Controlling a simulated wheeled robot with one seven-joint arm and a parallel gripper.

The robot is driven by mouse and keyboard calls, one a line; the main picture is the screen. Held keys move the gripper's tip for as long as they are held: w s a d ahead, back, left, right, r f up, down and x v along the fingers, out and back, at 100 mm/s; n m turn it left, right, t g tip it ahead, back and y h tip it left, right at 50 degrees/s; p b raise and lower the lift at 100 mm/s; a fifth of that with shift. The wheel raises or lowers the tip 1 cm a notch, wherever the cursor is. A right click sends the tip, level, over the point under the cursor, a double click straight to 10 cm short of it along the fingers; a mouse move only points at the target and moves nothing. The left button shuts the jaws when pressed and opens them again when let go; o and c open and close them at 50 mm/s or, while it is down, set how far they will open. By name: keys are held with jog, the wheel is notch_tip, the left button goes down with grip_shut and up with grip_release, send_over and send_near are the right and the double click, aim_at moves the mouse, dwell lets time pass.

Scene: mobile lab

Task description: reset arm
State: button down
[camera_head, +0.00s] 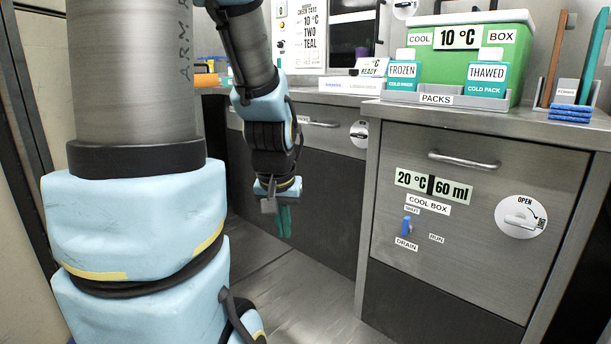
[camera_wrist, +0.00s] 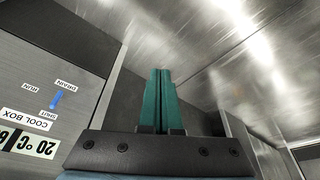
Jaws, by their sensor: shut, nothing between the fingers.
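My gripper (camera_head: 284,221) hangs at the end of my arm, left of the cool box cabinet, in front of the dark lower cupboard front. In the wrist view its two green fingers (camera_wrist: 160,100) lie side by side, pressed together, with nothing between them. It touches nothing that I can see. My arm links fill the left of the head view and hide part of the counter behind.
The steel cabinet (camera_head: 470,221) on the right has a handle, a blue drain valve (camera_head: 407,226) and a round dial (camera_head: 521,217). A green cool box (camera_head: 509,50) and two cold packs (camera_head: 402,72) stand on top. The floor (camera_head: 300,285) below my gripper looks clear.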

jog(key=s+a+f+g, duration=0.2)
jog(key=s, duration=0.3)
notch_tip(320, 180, up, 38)
jog(key=p, duration=3.8)
jog(key=shift+a+n, duration=0.15)
jog(key=shift+n, duration=0.15)
